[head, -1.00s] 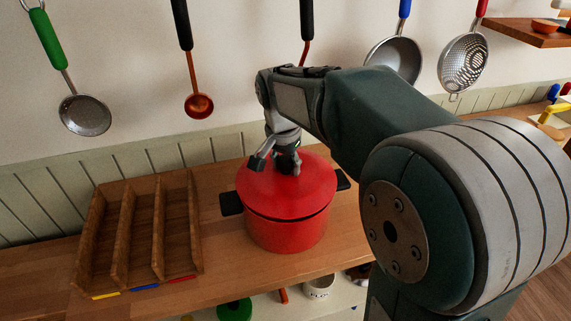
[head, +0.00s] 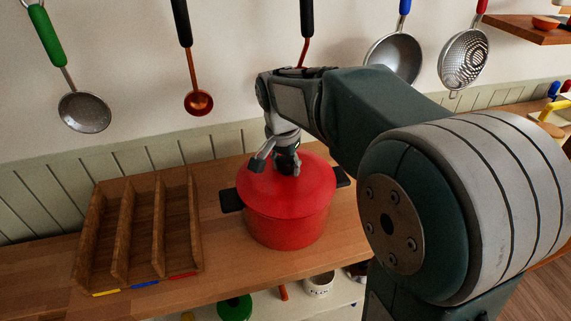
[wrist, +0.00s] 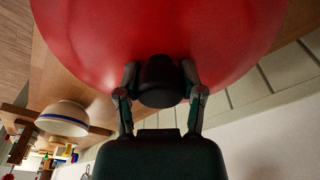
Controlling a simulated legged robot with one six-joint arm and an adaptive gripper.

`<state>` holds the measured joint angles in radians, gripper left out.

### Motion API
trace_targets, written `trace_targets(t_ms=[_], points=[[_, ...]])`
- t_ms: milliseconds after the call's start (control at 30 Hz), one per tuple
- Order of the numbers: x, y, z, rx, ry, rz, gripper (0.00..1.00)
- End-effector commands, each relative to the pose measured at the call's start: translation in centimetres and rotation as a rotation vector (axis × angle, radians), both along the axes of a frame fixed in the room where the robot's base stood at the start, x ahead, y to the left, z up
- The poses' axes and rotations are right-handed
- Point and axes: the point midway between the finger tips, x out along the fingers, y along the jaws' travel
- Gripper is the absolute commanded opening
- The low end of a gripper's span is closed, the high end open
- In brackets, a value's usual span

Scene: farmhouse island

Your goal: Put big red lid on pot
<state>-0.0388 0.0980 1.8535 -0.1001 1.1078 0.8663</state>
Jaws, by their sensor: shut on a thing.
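The big red lid (head: 312,178) lies over the top of the red pot (head: 288,228) on the wooden counter. In the head view its rim looks level with the pot's rim, with no clear gap. The pot has black side handles (head: 231,200). My gripper (head: 286,162) is above the lid, shut on its knob. In the wrist view the two fingers hold the black knob (wrist: 161,82) from both sides, and the red lid (wrist: 160,35) fills the top. The pot is hidden there behind the lid.
A wooden divided tray (head: 140,235) stands left of the pot. Ladles (head: 84,112) and strainers (head: 463,58) hang on the wall behind. The wrist view shows a white bowl with a blue band (wrist: 63,118). Counter between tray and pot is clear.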

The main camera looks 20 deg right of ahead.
Motion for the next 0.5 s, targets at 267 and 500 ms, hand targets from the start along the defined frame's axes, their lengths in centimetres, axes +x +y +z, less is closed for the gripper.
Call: trace_targets(t_ms=[267, 500], points=[[0.02, 0.0, -0.45, 0.0, -0.001, 0.0, 0.0], [0.0, -0.01, -0.88, 0.0, 0.0, 0.0, 0.0]])
